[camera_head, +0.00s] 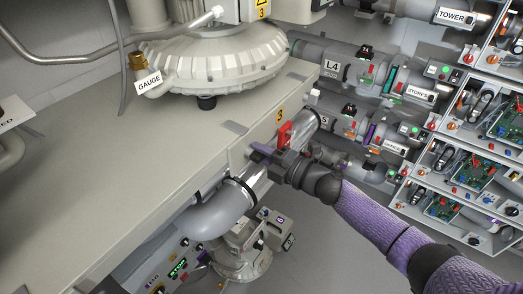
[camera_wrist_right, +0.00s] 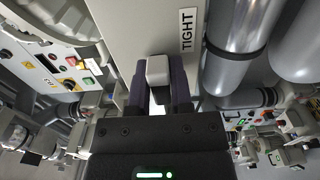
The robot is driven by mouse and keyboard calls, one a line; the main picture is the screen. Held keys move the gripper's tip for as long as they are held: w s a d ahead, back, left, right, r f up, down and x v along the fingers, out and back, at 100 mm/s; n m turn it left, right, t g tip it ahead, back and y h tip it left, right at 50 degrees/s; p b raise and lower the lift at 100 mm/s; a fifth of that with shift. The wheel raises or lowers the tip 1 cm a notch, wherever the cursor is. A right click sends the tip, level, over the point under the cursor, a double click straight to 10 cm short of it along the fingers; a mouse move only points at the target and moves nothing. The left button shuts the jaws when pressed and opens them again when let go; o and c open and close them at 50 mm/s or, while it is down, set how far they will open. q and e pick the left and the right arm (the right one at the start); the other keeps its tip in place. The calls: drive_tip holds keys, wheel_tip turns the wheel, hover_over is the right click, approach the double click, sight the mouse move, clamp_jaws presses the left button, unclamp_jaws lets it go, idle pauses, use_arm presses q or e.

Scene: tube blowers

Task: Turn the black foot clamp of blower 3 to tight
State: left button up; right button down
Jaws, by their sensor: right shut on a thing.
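Blower 3 (camera_head: 215,60) is a cream round housing on the bench at the top of the head view, with a black foot (camera_head: 206,102) under its rim. I cannot tell whether this handle belongs to the black foot clamp. My left gripper is not in view.
A red lever (camera_head: 284,133) and a clear-grey pipe (camera_head: 212,214) are close to the right gripper. Labelled pipes (camera_head: 340,68) run at the back right, beside racks of circuit boards (camera_head: 440,207). The bench top (camera_head: 100,150) has free room at left.

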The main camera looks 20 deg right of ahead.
idle(0.4)
drive_tip(key=c, duration=0.6)
unclamp_jaws()
drive_tip(key=shift+o, duration=0.2)
drive_tip(key=v, duration=1)
